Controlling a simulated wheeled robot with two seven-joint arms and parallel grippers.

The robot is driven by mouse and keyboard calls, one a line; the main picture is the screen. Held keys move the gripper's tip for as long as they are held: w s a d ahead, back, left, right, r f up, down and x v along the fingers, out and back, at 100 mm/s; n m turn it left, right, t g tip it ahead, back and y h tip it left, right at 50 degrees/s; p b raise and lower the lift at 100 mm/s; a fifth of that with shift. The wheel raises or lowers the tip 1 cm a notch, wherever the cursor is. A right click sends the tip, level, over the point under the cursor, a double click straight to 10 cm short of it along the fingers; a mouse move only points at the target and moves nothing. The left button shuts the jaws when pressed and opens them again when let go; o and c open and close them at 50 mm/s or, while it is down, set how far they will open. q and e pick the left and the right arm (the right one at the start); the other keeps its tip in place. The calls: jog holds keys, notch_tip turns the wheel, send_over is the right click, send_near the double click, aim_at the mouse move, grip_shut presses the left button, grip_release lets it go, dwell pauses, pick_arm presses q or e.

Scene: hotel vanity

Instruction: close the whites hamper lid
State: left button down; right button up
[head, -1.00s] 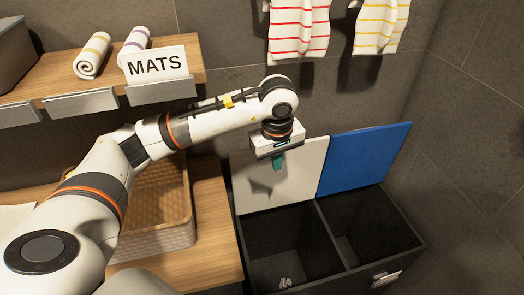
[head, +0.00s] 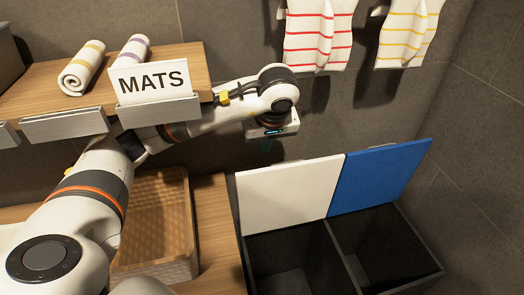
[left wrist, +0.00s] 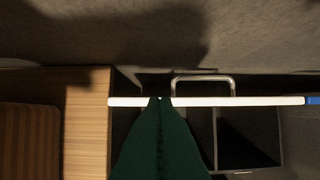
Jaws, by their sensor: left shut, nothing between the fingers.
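The whites hamper's white lid (head: 290,196) stands open, tilted up at the back of the left compartment. In the left wrist view the lid (left wrist: 240,101) shows edge-on as a thin white strip. My left gripper (head: 267,146) is shut and empty, just above the lid's top edge on the wall side in the head view. Its dark green fingertips (left wrist: 160,99) overlap the strip in the left wrist view; I cannot tell whether they touch it. The open left compartment (head: 290,262) is dark inside. My right gripper is not in view.
A blue lid (head: 380,176) stands open beside the white one, over a second dark compartment (head: 385,245). A wooden counter with a woven basket (head: 165,215) is at the left. A MATS sign (head: 152,82) stands on the shelf above. Striped towels (head: 318,32) hang on the wall.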

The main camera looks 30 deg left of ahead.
pick_arm(q)
jog(key=p+x, duration=0.1)
jog(key=x, duration=0.8)
jog(key=shift+f, duration=0.2)
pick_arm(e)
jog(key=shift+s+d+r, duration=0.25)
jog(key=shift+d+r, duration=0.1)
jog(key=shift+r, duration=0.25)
pick_arm(q)
jog(key=shift+s, duration=0.1)
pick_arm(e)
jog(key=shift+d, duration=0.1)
